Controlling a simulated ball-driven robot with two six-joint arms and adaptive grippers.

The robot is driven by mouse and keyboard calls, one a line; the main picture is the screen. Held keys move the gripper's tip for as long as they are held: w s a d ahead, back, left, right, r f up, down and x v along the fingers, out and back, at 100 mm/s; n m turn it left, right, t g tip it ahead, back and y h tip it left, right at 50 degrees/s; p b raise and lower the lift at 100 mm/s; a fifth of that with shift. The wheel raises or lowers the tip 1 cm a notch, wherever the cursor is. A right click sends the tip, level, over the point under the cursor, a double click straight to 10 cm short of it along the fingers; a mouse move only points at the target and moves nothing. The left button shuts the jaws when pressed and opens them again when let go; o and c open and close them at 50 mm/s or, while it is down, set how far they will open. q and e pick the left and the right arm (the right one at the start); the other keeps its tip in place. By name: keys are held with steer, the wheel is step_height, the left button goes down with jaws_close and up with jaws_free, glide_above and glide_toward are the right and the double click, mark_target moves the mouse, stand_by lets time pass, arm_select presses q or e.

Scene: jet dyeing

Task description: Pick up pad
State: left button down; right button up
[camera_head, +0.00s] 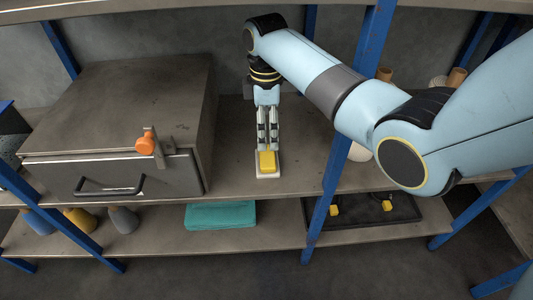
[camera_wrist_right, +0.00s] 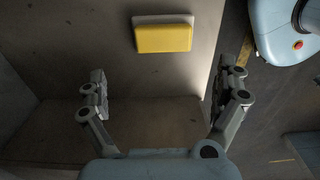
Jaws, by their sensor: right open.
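The pad (camera_head: 267,162) is a small yellow block with a white layer under it. It lies on the upper shelf board near the front edge, right of the metal drawer box. My right gripper (camera_head: 268,138) points down toward it, just behind it in the head view. In the right wrist view the pad (camera_wrist_right: 163,37) lies beyond the open fingers (camera_wrist_right: 167,85), with nothing between them. The gap to the pad is hard to judge. My left gripper is not in view.
A metal box (camera_head: 120,110) with a drawer handle and orange knob stands left. Blue shelf posts (camera_head: 335,170) rise at the front. Below are a teal folded cloth (camera_head: 220,215), a dark tray (camera_head: 365,215) with small yellow items, and several bottles. The board around the pad is clear.

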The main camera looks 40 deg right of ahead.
mark_target(267, 155)
step_height(267, 155, down, 4)
steer(key=shift+r+b, duration=0.1)
steer(key=shift+b, duration=0.4)
steer(key=f, duration=0.1)
steer(key=f+b, duration=0.1)
steer(key=f, duration=0.1)
steer(key=f+b, duration=0.1)
steer(key=f, duration=0.1)
steer(key=shift+s, duration=0.35)
steer(key=shift+f, duration=0.25)
steer(key=shift+r, duration=0.15)
steer(key=shift+c, duration=2.2)
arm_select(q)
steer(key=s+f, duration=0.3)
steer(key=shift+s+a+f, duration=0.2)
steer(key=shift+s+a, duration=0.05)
arm_select(e)
steer(key=c, duration=0.7)
